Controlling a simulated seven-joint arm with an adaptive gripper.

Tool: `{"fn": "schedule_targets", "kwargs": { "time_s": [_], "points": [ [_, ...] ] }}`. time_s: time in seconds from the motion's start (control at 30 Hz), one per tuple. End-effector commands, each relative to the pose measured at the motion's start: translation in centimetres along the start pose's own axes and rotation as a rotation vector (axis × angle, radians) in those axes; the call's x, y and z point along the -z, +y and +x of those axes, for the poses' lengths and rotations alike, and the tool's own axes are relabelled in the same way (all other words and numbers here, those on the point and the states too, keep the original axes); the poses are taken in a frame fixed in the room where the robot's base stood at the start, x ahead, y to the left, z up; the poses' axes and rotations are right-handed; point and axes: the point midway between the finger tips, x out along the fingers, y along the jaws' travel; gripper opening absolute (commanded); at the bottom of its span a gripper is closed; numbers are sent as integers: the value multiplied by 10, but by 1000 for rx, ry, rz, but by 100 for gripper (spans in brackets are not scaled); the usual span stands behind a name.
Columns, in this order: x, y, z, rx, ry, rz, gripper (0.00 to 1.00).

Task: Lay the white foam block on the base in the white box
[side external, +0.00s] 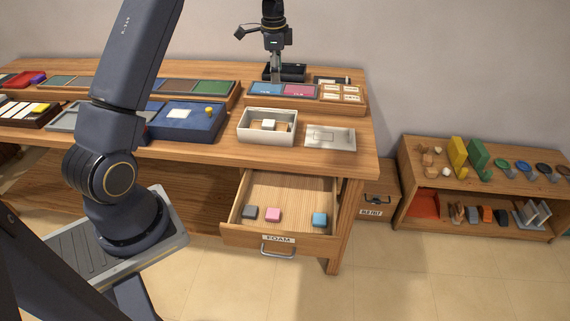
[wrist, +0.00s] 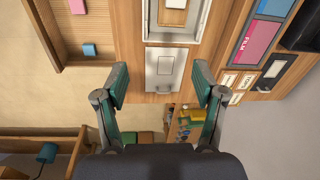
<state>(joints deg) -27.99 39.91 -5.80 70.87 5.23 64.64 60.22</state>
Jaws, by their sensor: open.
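The white box (side external: 266,137) stands open on the table near its front right. A small white foam block (side external: 268,124) sits inside it, on what looks like a light wooden base (side external: 282,127). In the wrist view the box (wrist: 171,38) is at the top edge, and the base (wrist: 173,17) shows inside with a pale block (wrist: 172,3) cut off by the frame. My gripper (side external: 276,78) is above the table behind the box, apart from the block. In the wrist view my gripper (wrist: 160,85) is open with nothing between its fingers.
A pale lid (side external: 330,138) lies right of the box. The open FOAM drawer (side external: 280,239) below holds grey (side external: 249,212), pink (side external: 273,214) and blue (side external: 319,219) blocks. A blue case (side external: 186,130) stands left of the box. A tray with colored panels (side external: 300,91) lies behind.

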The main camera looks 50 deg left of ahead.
Motion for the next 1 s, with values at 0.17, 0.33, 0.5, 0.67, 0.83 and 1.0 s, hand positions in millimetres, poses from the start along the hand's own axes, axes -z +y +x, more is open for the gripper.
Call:
{"fn": "schedule_targets", "kwargs": {
  "time_s": [0.17,0.33,0.5,0.67,0.83,1.0],
  "points": [
    [17,92,-98,96,67,-154,70],
    [-1,187,-148,148,170,-324,70],
    [-37,273,-159,149,293,-495,70],
    [-65,322,-146,119,381,-613,70],
    [-77,342,-135,97,422,-670,70],
    [-78,344,-133,93,423,-677,70]
  ]
}}
